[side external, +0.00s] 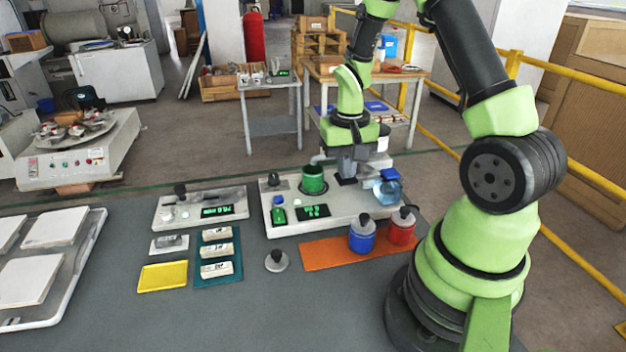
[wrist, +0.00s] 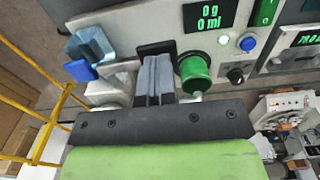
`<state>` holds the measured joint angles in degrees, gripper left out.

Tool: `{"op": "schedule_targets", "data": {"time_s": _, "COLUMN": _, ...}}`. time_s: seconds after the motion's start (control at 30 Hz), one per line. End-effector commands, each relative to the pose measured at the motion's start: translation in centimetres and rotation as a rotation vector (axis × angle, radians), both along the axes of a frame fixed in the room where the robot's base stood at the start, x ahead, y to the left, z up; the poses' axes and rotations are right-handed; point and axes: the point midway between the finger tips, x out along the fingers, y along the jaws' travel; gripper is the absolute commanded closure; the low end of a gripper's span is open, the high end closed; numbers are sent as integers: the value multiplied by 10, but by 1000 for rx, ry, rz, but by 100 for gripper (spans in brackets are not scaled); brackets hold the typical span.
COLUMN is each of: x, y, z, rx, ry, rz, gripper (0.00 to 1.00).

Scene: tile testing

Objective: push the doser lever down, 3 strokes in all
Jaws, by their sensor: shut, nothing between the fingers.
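The doser stands on a pale machine base (side external: 350,212) with a green cup (side external: 313,180) and a clear blue jar (side external: 388,188). A dark flat piece (side external: 346,181), which looks like the doser lever, sits between cup and jar. In the wrist view the lever (wrist: 156,47) shows just past my fingertips. My gripper (side external: 345,174) is shut and empty, pointing down at the lever; I cannot tell if it touches. The wrist view also shows my gripper (wrist: 157,62), the green cup (wrist: 194,72) and the jar (wrist: 90,46). The display (wrist: 207,16) reads 0 g, 0 ml.
A blue pot (side external: 362,236) and a red pot (side external: 402,228) stand on an orange mat (side external: 322,250) in front of the base. A second device (side external: 202,208) with a display stands to the left.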

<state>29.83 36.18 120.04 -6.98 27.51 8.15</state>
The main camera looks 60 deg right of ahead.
Motion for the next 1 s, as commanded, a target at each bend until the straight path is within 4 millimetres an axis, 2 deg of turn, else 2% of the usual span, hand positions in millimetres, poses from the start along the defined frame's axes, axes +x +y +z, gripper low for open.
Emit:
{"op": "schedule_targets", "data": {"time_s": 0.3, "x": 0, "y": 0, "z": -16, "rx": 1, "ry": 2, "rz": -1, "gripper": 100}}
{"op": "schedule_targets", "data": {"time_s": 0.53, "x": 0, "y": 0, "z": -14, "rx": 1, "ry": 1, "rz": -1, "gripper": 100}}
{"op": "schedule_targets", "data": {"time_s": 1.0, "x": 1, "y": 0, "z": 22, "rx": -1, "ry": -1, "rz": 0, "gripper": 100}}
